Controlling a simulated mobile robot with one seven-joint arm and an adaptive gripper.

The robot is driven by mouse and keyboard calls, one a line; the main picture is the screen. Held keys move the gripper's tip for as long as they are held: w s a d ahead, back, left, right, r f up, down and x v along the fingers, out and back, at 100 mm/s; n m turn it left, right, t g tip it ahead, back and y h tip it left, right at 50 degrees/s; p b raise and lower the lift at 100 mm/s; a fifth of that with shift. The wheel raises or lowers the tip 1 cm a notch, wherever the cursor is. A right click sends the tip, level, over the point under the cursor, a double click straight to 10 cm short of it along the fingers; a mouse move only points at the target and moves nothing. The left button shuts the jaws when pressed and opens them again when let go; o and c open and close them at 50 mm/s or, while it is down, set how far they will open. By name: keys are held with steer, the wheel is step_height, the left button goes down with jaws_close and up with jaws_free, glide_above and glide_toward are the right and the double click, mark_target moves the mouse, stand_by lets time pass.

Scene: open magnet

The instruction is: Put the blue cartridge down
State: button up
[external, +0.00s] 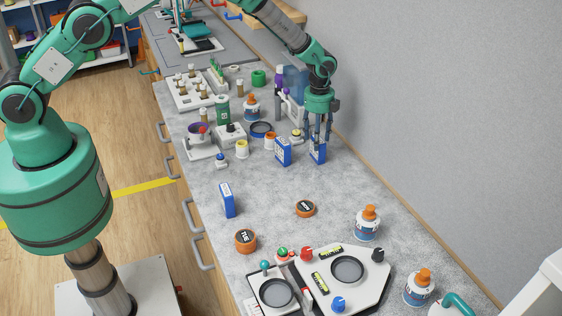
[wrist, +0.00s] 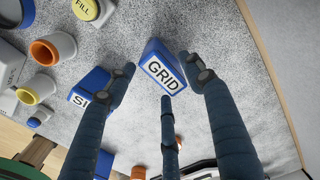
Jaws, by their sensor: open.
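A blue cartridge with a white label reading GRID (wrist: 163,72) stands upright on the grey counter, seemingly resting on it. In the external view this cartridge (external: 318,155) is directly below my gripper (external: 320,133), partly hidden by the fingers. In the wrist view my gripper (wrist: 168,82) is open, its blue-grey fingers spread at either side of the cartridge and one finger in front. A second blue cartridge (external: 283,151) stands just left of it; its label is partly hidden in the wrist view (wrist: 90,88). A third blue cartridge (external: 228,200) stands nearer the counter's left edge.
Orange and yellow cups (external: 242,149) stand left of the cartridges. The wall (external: 430,110) runs close along the right. Orange-capped bottles (external: 368,224) and a control panel (external: 345,272) are at the near end. The counter (external: 270,185) between is mostly clear, with two orange pucks.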

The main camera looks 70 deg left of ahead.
steer(key=shift+r+b, duration=0.4)
steer(key=shift+r, duration=2.55)
steer(key=shift+r, duration=0.45)
steer(key=s+a+r+n+t, duration=0.1)
steer(key=s+r+n, duration=0.1)
steer(key=s+r, duration=0.5)
steer(key=s+a+r+n, duration=0.1)
steer(key=s+r+n, duration=0.1)
steer(key=r, duration=0.9)
steer(key=s+a+r+n+t, duration=0.15)
steer(key=s+r, duration=0.35)
steer(key=r, duration=0.5)
steer(key=s+r+n, duration=0.5)
steer(key=s+r, duration=0.7)
steer(key=s, duration=0.4)
steer(key=s+a+n+t, duration=0.2)
steer(key=s+n, duration=0.5)
steer(key=s, duration=1.9)
steer(key=shift+r+t, duration=0.35)
steer(key=shift+t, duration=0.2)
